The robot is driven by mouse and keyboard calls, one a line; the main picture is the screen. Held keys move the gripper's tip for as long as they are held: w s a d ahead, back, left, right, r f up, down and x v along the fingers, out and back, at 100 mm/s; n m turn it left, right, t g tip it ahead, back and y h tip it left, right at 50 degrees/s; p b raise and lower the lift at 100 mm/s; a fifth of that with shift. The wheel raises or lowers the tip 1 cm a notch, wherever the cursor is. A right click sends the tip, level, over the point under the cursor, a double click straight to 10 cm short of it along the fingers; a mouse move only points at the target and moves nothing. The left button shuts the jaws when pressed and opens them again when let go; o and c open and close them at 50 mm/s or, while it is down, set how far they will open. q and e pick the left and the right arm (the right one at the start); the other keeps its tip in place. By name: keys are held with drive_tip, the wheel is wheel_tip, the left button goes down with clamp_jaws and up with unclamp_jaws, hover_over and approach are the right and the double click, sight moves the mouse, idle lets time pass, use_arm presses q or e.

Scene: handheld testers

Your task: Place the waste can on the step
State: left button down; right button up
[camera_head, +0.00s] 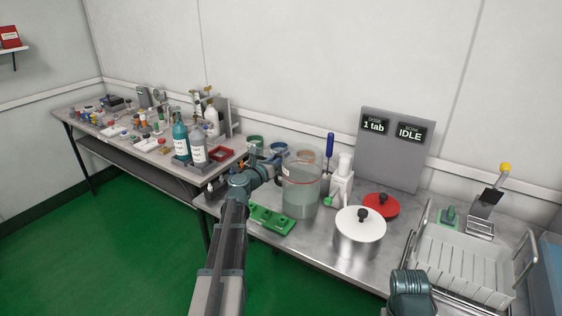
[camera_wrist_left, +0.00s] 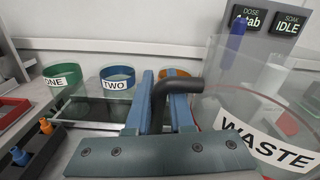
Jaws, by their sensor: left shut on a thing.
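The waste can (camera_head: 302,192) is a large clear cylinder with a reddish rim, on or just above the metal bench; I cannot tell which. In the left wrist view its white WASTE label (camera_wrist_left: 265,148) shows at the right. My left gripper (camera_head: 274,168) is shut on the can's dark bent handle (camera_wrist_left: 178,84), with the blue fingers (camera_wrist_left: 163,95) on either side of it. A low ledge (camera_wrist_left: 100,109), perhaps the step, lies behind under the round cups. The right gripper is out of view; only part of my right arm shows at the bottom.
A green cup marked ONE (camera_wrist_left: 62,80), a blue cup marked TWO (camera_wrist_left: 117,78) and an orange-rimmed cup stand behind. The sign panel (camera_head: 392,160) stands behind.

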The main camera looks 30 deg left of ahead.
use_arm(q)
drive_tip(key=c, duration=0.8)
unclamp_jaws()
